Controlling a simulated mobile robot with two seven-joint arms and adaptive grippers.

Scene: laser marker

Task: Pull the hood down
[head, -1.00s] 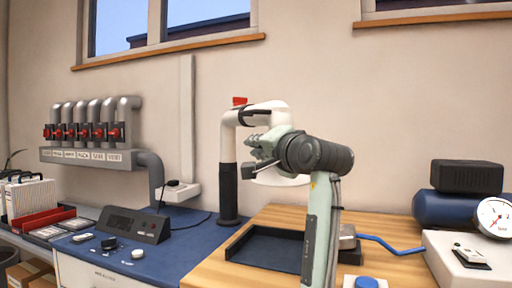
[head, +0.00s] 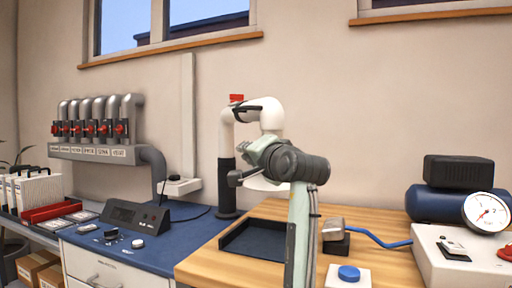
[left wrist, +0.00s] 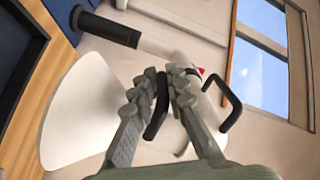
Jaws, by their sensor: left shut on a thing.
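The hood is a white pipe arm on a black post (head: 227,185), with a bent white elbow (head: 270,117) and a wide white hood mouth (head: 262,186) partly hidden behind my left arm. In the left wrist view the white hood (left wrist: 75,115) fills the left and middle. My left gripper (head: 256,160) is at the hood, below the elbow; its fingers (left wrist: 163,85) are shut on a black handle (left wrist: 156,112) of the hood. A second black bracket (left wrist: 236,107) stands free to the right of the fingers. My right gripper is not in view.
Under the hood a dark blue tray (head: 255,243) lies on the wooden bench (head: 205,264). A small metal block (head: 334,233) with a blue hose, a blue button (head: 349,273) and a gauge unit (head: 455,262) stand to the right. A blue-topped counter (head: 160,243) is at left.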

